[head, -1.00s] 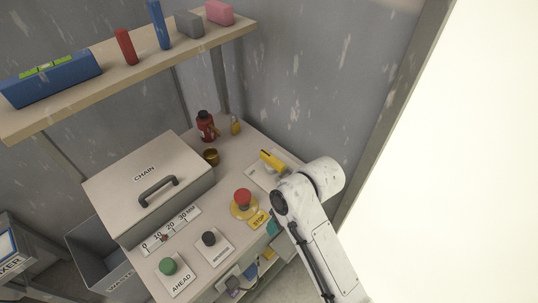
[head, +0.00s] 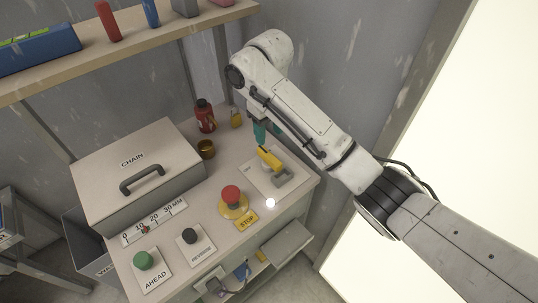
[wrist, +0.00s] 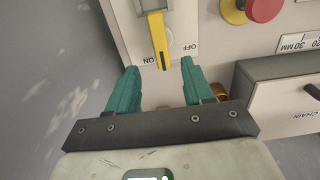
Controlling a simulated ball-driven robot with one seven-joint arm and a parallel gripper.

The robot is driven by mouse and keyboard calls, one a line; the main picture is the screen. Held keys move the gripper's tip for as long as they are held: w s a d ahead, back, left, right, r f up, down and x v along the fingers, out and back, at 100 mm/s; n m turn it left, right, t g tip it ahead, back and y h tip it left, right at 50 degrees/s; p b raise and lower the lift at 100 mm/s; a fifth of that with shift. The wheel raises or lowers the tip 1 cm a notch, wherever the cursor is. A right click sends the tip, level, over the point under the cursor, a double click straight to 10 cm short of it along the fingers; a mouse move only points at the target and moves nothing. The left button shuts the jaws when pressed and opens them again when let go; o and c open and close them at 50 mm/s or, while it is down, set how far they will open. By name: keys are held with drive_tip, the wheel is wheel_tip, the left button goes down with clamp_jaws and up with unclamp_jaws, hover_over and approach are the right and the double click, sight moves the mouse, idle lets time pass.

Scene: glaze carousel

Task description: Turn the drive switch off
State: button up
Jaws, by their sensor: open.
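The drive switch is a yellow-handled lever (head: 269,158) on a pale plate (head: 256,178) near the bench's right edge. In the wrist view the yellow handle (wrist: 158,38) lies along the plate, its end close to the "ON" mark, with "OFF" printed to its right. My gripper (head: 263,133) is just beyond the handle's far end in the head view. In the wrist view my gripper (wrist: 159,68) is open and empty, with teal fingers either side of the handle's end. I cannot tell whether they are level with it or above it.
A red stop button (head: 231,194) on a yellow base is left of the switch. A red bottle (head: 204,116), a brass cup (head: 206,149) and a small yellow object (head: 236,118) stand behind. The chain box (head: 137,170) fills the left. A shelf (head: 130,51) hangs above.

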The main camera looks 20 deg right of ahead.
sight(269, 155)
wheel_tip(269, 155, down, 10)
drive_tip(key=b, duration=0.3)
drive_tip(key=shift+r+b, duration=0.1)
drive_tip(key=shift+b, duration=0.3)
clamp_jaws()
